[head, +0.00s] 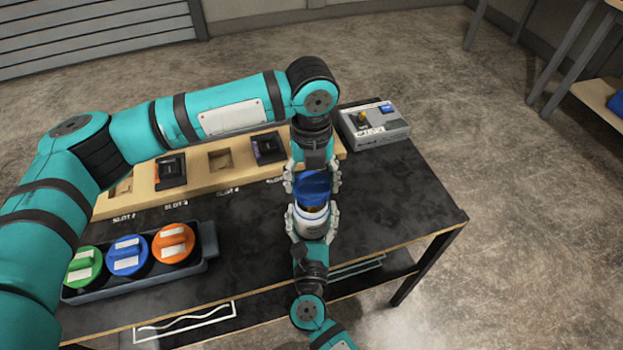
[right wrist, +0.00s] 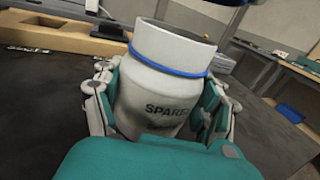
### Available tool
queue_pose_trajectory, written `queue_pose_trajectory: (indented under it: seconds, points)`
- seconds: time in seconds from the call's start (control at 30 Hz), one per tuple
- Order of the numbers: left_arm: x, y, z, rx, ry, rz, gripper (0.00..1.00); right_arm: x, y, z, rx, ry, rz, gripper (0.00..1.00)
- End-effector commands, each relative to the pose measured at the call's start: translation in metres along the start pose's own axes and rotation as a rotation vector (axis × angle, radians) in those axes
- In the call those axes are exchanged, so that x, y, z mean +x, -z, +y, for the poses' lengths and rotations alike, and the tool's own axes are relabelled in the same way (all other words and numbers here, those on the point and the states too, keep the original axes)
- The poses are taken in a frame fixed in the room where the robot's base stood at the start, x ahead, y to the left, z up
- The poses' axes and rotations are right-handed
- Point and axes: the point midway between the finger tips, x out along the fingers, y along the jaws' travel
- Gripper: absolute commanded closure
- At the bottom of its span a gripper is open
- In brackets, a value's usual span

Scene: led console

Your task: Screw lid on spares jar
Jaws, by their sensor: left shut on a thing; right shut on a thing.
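The white spares jar (right wrist: 163,85) has a blue ring below its neck and dark lettering; its mouth is open and tilted in the right wrist view. It also shows in the head view (head: 311,222). My right gripper (head: 312,224) is shut around the jar's body, with fingers on both sides. The blue lid (head: 315,187) is in my left gripper (head: 313,180), which is shut on it just beyond the jar's mouth. In the right wrist view only a blue edge shows at the top, apart from the rim. The lid's underside is hidden.
A dark tray (head: 208,241) at the left holds green, blue and orange round-topped things. A wooden slot board (head: 200,180) lies behind, with dark modules in some slots. A grey console box (head: 372,128) stands at the back right. The black tabletop (head: 400,205) is clear at right.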

Motion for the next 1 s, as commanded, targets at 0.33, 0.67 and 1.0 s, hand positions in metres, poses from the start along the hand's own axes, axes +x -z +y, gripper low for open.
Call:
queue_pose_trajectory:
  seconds: [0.33, 0.67, 1.0]
  points:
    - [0.014, 0.000, 0.000, 0.000, 0.000, -0.001, 0.43, 0.000, 0.000, 0.000, -0.001, 0.000, 0.000, 0.85]
    - [0.016, 0.000, 0.000, 0.000, 0.000, 0.000, 0.43, 0.000, 0.000, 0.000, -0.001, 0.000, 0.000, 0.85]
    - [0.032, 0.001, 0.000, 0.001, 0.001, 0.000, 0.43, 0.000, 0.000, 0.000, -0.001, 0.000, 0.000, 0.85]
